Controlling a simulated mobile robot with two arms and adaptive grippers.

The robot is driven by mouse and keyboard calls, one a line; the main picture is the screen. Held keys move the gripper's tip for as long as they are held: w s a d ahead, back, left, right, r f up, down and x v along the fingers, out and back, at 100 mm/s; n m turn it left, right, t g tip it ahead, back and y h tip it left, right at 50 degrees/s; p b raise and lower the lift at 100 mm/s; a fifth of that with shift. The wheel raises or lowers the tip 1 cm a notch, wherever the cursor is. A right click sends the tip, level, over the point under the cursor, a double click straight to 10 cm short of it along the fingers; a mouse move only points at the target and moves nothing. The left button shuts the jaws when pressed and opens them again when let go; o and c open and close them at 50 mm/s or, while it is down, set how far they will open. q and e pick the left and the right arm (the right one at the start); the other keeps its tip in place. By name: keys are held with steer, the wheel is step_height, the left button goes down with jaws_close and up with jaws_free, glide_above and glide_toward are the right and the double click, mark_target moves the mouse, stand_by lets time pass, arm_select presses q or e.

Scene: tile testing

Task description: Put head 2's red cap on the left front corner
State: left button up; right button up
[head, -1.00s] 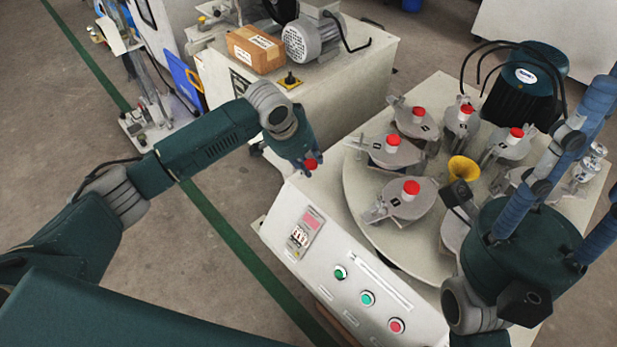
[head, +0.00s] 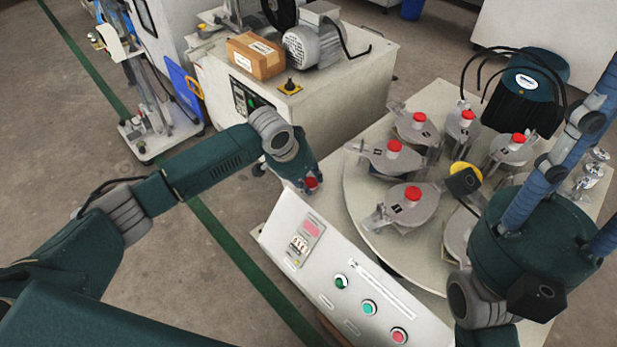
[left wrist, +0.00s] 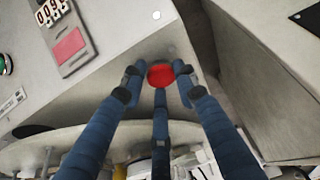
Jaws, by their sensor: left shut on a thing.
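My left gripper (head: 309,184) is shut on a red cap (head: 311,182) at the left front corner of the machine's pale table (head: 325,192). In the left wrist view the cap (left wrist: 160,74) sits between the blue fingers, over the pale corner surface. I cannot tell whether it touches that surface. Several grey heads on the round plate (head: 362,215) carry red caps, including the front head (head: 405,208) and the one behind it (head: 385,158). Their number labels are too small to read surely. My right gripper (head: 545,190) has its blue fingers spread, at the right foreground.
A control panel (head: 350,270) with several buttons slopes along the machine's front. A dark green motor (head: 525,85) stands at the back right. Another machine (head: 335,85) stands behind, past a narrow gap.

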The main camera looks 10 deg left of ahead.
arm_select(q)
steer(key=shift+f, duration=0.2)
steer(key=o, duration=0.7)
steer(key=shift+s+f, duration=0.1)
